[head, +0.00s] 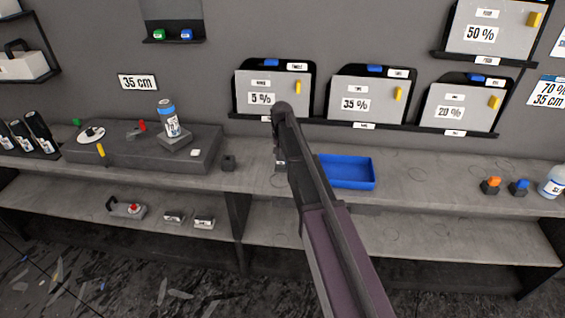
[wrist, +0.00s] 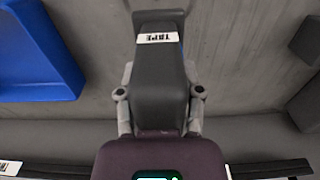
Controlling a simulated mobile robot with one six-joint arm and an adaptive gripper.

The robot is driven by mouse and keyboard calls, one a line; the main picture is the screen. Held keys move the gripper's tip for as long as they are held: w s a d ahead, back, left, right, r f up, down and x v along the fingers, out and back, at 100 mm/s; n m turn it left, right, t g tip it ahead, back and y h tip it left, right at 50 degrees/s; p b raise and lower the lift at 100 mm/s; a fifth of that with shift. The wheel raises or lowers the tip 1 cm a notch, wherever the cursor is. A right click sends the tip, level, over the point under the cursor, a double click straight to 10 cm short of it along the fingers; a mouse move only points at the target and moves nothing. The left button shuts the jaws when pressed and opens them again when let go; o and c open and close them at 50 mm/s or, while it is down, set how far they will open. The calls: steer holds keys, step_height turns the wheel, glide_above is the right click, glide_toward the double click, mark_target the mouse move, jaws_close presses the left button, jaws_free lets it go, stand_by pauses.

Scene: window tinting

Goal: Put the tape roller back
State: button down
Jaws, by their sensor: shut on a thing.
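My gripper (wrist: 160,95) is shut on a dark grey block, the tape roller (wrist: 158,80), which carries a white TAPE label. A finger shows on each side of it. In the head view my gripper (head: 280,160) is low over the bench, left of the blue tray, mostly hidden by my own arm. I cannot tell whether the roller touches the bench or a holder; its underside is hidden.
The blue tray (head: 346,172) sits close by on the bench (head: 425,180) and shows in the wrist view (wrist: 35,50). A small black block (head: 228,162) stands to the left, beside a grey slab (head: 95,152). Film boxes (head: 272,92) stand on the wall shelf behind.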

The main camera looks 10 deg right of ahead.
mark_target(282, 161)
steer(key=shift+f+b, duration=0.5)
steer(key=shift+f, duration=0.1)
steer(key=shift+f+b, duration=1.15)
steer(key=shift+b, duration=0.05)
steer(key=shift+f, duration=0.1)
steer(key=shift+c, duration=1.3)
jaws_free()
step_height(282, 161, up, 12)
steer(key=p, duration=1.2)
steer(key=s+n, duration=0.3)
steer(key=s, duration=2.6)
steer(key=shift+d+n, duration=0.15)
steer(key=shift+n, duration=0.15)
